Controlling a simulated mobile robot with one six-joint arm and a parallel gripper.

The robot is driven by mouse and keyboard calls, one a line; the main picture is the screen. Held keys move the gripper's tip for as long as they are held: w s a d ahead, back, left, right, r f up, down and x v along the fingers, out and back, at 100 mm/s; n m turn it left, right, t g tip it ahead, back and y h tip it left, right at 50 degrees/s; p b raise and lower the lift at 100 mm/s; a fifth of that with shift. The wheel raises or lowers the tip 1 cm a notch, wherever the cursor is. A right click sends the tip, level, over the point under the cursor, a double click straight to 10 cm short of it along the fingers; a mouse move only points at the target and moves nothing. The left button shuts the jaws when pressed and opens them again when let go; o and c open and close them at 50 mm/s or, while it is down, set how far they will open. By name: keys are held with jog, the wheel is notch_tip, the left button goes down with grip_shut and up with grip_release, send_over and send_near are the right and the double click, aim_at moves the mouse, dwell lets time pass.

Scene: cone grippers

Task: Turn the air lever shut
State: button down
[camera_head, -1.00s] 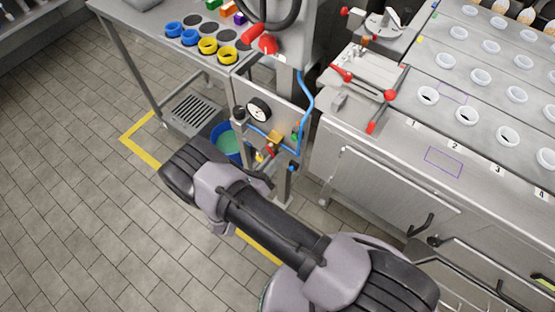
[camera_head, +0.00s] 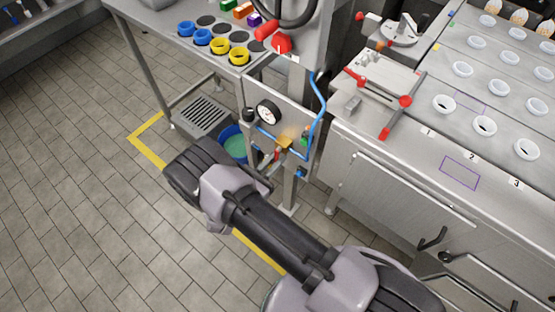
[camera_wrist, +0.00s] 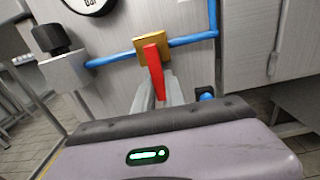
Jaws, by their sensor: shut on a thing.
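The air lever (camera_wrist: 153,70) is a red bar on a brass-yellow valve block (camera_wrist: 150,46) in the blue air pipe (camera_wrist: 193,39). In the wrist view it points down from the block, crosswise to the pipe. My gripper (camera_wrist: 156,92) is shut on the lever's lower end, with a grey finger on each side.
A pressure gauge (camera_head: 268,113) and a black knob (camera_wrist: 52,38) sit left of the valve. A blue bucket (camera_head: 233,145) stands behind my wrist. A steel counter (camera_head: 400,170) with white cups closes the right side. Tiled floor at left is clear.

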jog(key=shift+a, duration=0.1)
dwell(0.3)
jog(key=c, duration=1.4)
grip_release()
jog(key=p+v, duration=0.3)
jog(key=v, duration=1.4)
jog(key=shift+s+a, duration=0.1)
jog(key=shift+s, duration=0.05)
